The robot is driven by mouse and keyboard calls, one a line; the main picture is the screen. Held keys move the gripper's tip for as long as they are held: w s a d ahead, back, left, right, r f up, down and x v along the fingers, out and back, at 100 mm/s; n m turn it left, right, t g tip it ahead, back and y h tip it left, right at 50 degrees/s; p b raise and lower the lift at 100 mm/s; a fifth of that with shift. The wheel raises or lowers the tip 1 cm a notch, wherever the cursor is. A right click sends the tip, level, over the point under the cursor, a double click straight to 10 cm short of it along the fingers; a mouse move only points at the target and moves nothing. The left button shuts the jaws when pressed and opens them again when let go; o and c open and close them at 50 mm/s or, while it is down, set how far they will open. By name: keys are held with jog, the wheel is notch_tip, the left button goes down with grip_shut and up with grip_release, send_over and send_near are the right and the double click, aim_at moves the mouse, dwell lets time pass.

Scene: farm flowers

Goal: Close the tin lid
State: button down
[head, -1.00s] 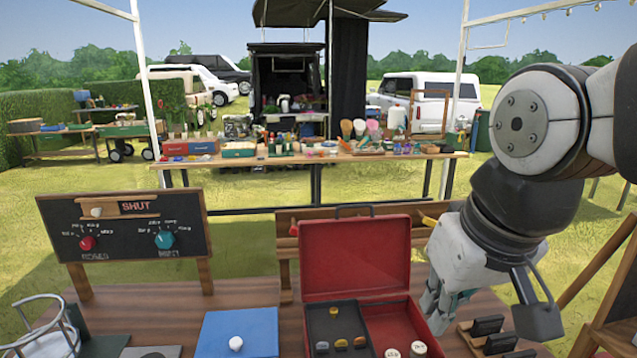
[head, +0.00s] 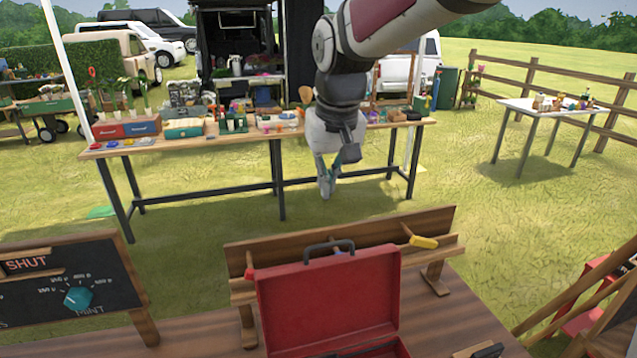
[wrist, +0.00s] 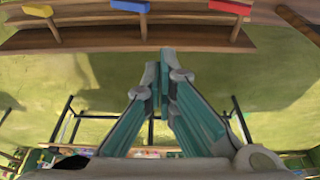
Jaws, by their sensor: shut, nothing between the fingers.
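The red tin stands open on the wooden table, its lid (head: 328,298) raised upright at the back with a dark handle (head: 328,248) on its top edge. Only a strip of the tin's base (head: 390,347) shows at the bottom of the head view; its contents are out of frame. My gripper (head: 325,190) is shut and empty, pointing down above and beyond the lid, apart from it. In the wrist view my gripper (wrist: 164,68) has its fingertips together with nothing held. The tin does not show in the wrist view.
A wooden rack (head: 430,228) with a yellow-handled tool (head: 422,242) stands right behind the lid; it also shows in the wrist view (wrist: 95,40). A chalkboard sign (head: 70,285) with a teal knob stands at left. A long goods table (head: 250,138) lies farther back over open grass.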

notch_tip(320, 180, down, 9)
jog(key=s+p, duration=0.1)
jog(key=p, duration=0.1)
jog(key=shift+s+d, duration=0.15)
jog(key=shift+s, duration=0.2)
jog(key=shift+r, duration=0.1)
